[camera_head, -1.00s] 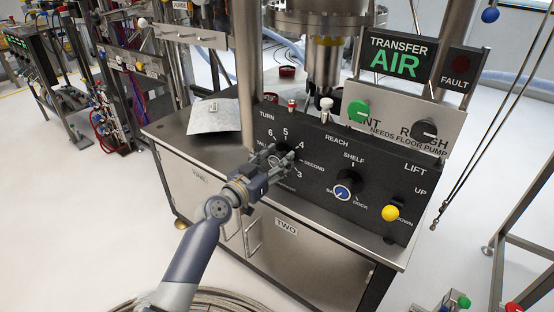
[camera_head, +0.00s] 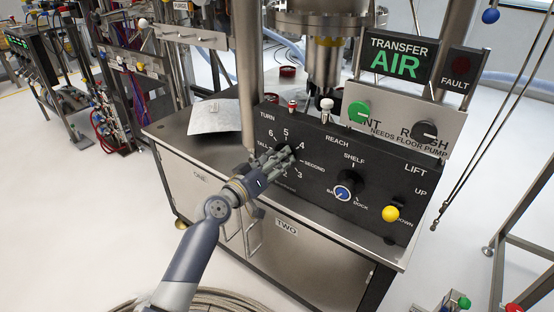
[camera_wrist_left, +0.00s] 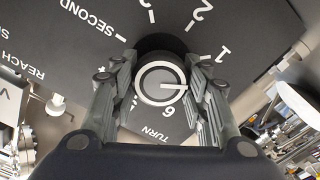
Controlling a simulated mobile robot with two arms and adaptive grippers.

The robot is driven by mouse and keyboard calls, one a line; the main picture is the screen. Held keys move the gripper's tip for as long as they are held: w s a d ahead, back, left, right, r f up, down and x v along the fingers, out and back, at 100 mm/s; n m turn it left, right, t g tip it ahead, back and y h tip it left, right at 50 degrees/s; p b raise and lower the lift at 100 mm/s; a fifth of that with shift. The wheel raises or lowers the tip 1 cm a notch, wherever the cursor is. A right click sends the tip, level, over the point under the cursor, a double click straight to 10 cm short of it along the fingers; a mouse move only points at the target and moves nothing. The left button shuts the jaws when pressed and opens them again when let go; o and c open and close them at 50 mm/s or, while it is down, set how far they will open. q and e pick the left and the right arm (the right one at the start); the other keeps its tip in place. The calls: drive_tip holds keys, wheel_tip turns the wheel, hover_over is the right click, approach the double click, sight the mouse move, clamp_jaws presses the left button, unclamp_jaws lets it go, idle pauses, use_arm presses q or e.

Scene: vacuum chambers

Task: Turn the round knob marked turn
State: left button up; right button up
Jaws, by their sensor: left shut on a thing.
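The round knob (camera_wrist_left: 160,82) under the word TURN is dark with a grey, ringed face. In the left wrist view its white pointer line points to the right, with numerals around it on the black panel (camera_head: 322,170). My left gripper (camera_head: 280,157) is at this knob, its fingers on opposite sides. It is shut on the knob, as the left wrist view (camera_wrist_left: 160,76) also shows. In the head view the gripper hides most of the knob and some of its dial. My right gripper is not in view.
To the right on the panel are the REACH knob (camera_head: 344,192) and the yellow LIFT knob (camera_head: 390,213). Above stand the green VENT knob (camera_head: 359,111) and the dark ROUGH knob (camera_head: 425,129). Two small posts, red-topped (camera_head: 292,105) and white-topped (camera_head: 327,104), rise behind the panel.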

use_arm(q)
drive_tip(key=shift+n, duration=1)
drive_tip(key=shift+n+p, duration=0.3)
drive_tip(key=shift+n, duration=0.7)
drive_tip(key=shift+a+n, duration=0.1)
drive_tip(key=shift+n, duration=0.8)
drive_tip(key=n+p, duration=0.1)
drive_tip(key=n, duration=0.2)
drive_tip(key=shift+f, duration=0.1)
drive_tip(key=shift+f+n+p, duration=0.1)
drive_tip(key=shift+n+p, duration=0.35)
drive_tip(key=shift+n, duration=1.05)
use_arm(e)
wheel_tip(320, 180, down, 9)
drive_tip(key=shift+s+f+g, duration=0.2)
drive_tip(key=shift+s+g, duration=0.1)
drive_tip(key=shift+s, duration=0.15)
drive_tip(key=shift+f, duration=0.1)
use_arm(q)
drive_tip(key=o, duration=1)
